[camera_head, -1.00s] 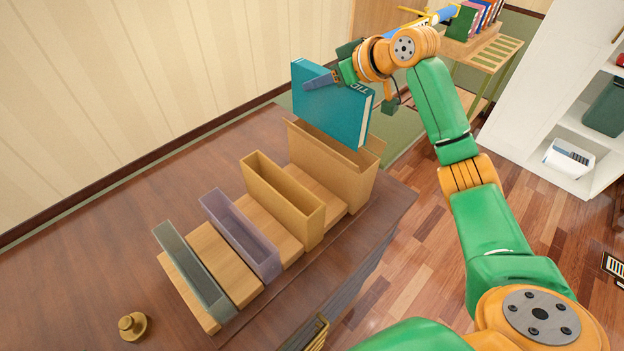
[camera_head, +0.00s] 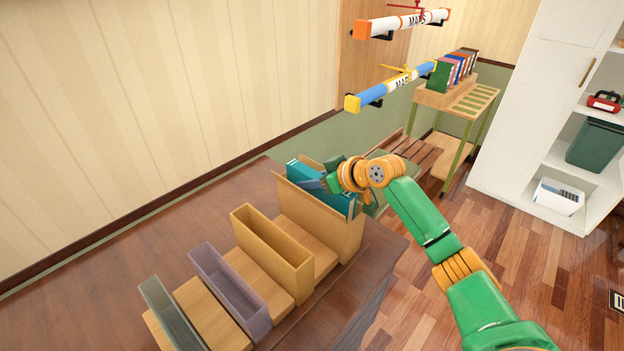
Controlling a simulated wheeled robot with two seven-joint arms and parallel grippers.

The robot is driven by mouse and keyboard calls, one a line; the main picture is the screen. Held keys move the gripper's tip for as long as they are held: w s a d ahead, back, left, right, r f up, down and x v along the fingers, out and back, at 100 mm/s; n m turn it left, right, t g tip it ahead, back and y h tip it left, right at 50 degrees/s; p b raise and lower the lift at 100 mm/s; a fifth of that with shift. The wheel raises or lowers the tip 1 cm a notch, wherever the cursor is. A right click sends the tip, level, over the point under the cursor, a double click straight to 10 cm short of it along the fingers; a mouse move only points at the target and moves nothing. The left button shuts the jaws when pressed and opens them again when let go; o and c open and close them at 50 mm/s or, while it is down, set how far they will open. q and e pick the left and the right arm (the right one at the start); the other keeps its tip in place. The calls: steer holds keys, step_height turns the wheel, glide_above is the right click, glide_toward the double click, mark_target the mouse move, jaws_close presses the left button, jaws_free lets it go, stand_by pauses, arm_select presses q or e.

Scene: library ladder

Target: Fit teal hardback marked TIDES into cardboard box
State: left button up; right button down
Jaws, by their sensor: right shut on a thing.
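The teal hardback (camera_head: 330,199) stands upright, partly inside the cardboard box (camera_head: 310,222) at the far end of the row on the dark wood cabinet top. Its upper part shows above the near wall; the lower part is hidden by that wall. My right gripper (camera_head: 318,183) is shut on the top of the hardback, just above the box mouth. The book's lettering cannot be read now. My left gripper is not in view.
Beside the box stand a tan open holder (camera_head: 290,262), a purple one (camera_head: 228,290) and a grey-green one (camera_head: 170,315) on a wooden base. Yellow-blue (camera_head: 395,86) and white-orange (camera_head: 405,23) tubes hang on the wall beyond. A bench (camera_head: 414,152) stands behind the box.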

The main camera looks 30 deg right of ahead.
steer(key=shift+w+f, duration=0.1)
steer(key=shift+f, duration=0.3)
steer(key=c, duration=0.8)
jaws_free()
steer(key=shift+s+d+r, duration=0.1)
steer(key=shift+s+r, duration=0.1)
steer(key=shift+r, duration=0.55)
steer(key=b+v, duration=0.3)
steer(key=v, duration=0.8)
steer(key=shift+s+f, duration=0.1)
steer(key=shift+f, duration=0.1)
steer(key=shift+s+r, duration=0.2)
steer(key=shift+r, duration=0.15)
